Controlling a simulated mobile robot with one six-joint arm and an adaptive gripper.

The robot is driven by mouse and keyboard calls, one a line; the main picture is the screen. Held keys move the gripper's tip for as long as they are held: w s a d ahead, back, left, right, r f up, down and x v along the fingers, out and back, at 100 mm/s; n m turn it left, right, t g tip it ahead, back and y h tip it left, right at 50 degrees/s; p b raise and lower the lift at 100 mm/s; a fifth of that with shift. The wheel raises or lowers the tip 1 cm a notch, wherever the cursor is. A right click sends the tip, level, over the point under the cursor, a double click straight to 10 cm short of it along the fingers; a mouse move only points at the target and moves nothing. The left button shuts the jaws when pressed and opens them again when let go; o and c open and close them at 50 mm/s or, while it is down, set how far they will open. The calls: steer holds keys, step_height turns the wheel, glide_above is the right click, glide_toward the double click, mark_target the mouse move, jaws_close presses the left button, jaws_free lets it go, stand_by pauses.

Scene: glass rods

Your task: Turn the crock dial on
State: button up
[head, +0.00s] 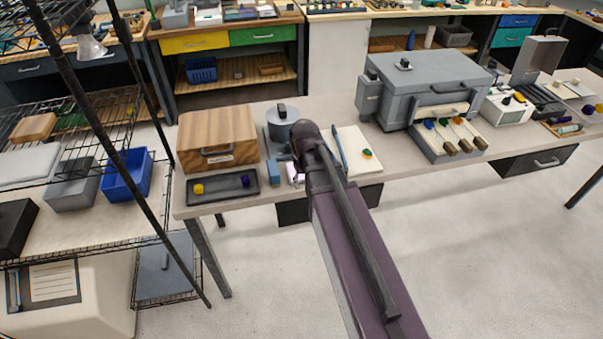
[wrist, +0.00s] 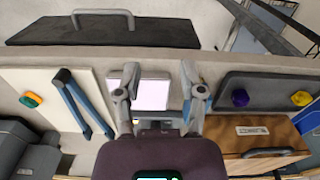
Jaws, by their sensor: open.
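The grey crock (head: 282,115), with a lid and a dark knob on top, stands on the bench just left of the end of my arm in the head view. I cannot make out its dial in either view. My gripper (wrist: 160,70) is open, its two fingers apart with nothing held between them. A bright white-pink panel (wrist: 153,95) shows between and beyond the fingers; it also shows beside my arm in the head view (head: 295,173). I cannot tell whether the fingers touch anything. My gripper's body hides what lies at the bottom middle of the wrist view.
A wooden box (head: 218,135) and a dark tray (head: 222,187) with yellow and purple knobs are to the left. A blue block (head: 273,171) is close by the crock. A white board (head: 357,150) with blue tongs (head: 339,148) lies to the right. A large grey chest (head: 425,85) stands beyond.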

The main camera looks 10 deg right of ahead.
steer(key=s+f+m+b, duration=0.1)
steer(key=s+f+b, duration=0.1)
steer(key=s, duration=0.4)
steer(key=shift+s+f, duration=0.25)
steer(key=shift+s, duration=0.65)
